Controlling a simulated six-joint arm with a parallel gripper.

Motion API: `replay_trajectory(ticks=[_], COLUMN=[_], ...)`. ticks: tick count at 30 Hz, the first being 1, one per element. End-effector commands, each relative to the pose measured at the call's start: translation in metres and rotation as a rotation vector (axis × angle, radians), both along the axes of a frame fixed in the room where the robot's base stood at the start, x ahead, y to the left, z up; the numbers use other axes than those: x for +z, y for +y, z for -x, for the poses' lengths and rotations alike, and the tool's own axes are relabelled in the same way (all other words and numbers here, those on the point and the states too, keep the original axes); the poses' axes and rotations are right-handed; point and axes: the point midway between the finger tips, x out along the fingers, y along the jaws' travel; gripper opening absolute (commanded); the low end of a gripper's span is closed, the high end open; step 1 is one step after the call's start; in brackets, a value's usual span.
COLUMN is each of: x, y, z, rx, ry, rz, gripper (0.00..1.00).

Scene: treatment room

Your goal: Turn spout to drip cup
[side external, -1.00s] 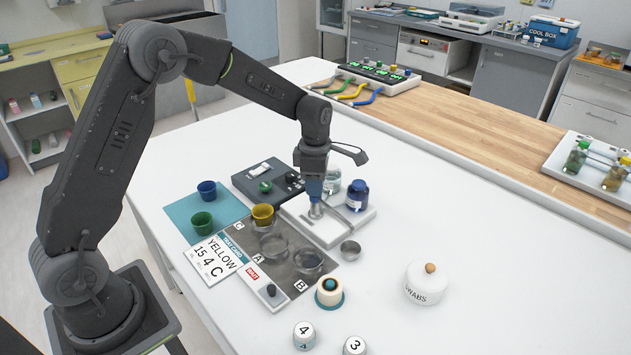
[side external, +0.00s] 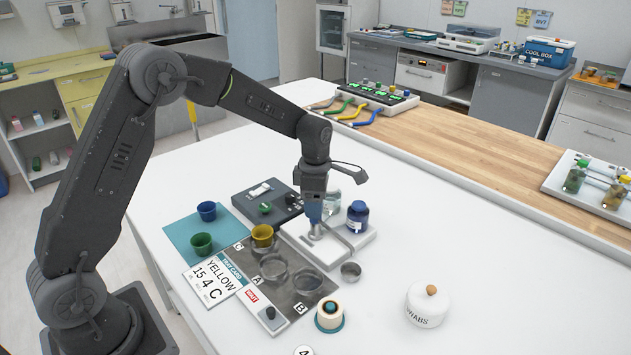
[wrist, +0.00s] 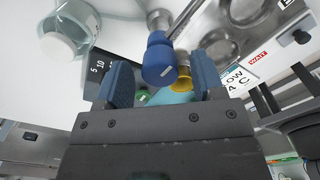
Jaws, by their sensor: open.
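A grey metal spout (side external: 316,232) with a blue knob (wrist: 160,60) stands on a white base (side external: 300,232). My gripper (wrist: 160,78) is over it, pointing down in the side view. Its two blue fingers are apart, one on each side of the knob. In the wrist view I see gaps between the knob and the fingers. A small metal cup (side external: 351,272), which looks like the drip cup, stands just in front of the base, to the right of the spout. I cannot pick it out in the wrist view.
A yellow cup (side external: 262,236) and a dark tray (side external: 278,262) with ring-shaped places are on the left. A white swabs jar (side external: 427,308) is on the right, with clear table between.

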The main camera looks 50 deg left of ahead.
Motion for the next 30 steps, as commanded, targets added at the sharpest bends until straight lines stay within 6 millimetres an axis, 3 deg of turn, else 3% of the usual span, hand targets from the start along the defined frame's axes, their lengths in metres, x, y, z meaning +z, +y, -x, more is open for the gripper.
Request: replay_trajectory(ticks=[12,18,30], x=[0.086,0.119,0.133], y=[0.000,0.000,0.000], z=[-0.001,0.000,0.000], rx=[0.000,0.000,0.000], ry=[-0.006,-0.004,-0.001], rz=[0.000,0.000,0.000], gripper=[0.62,0.62,0.62])
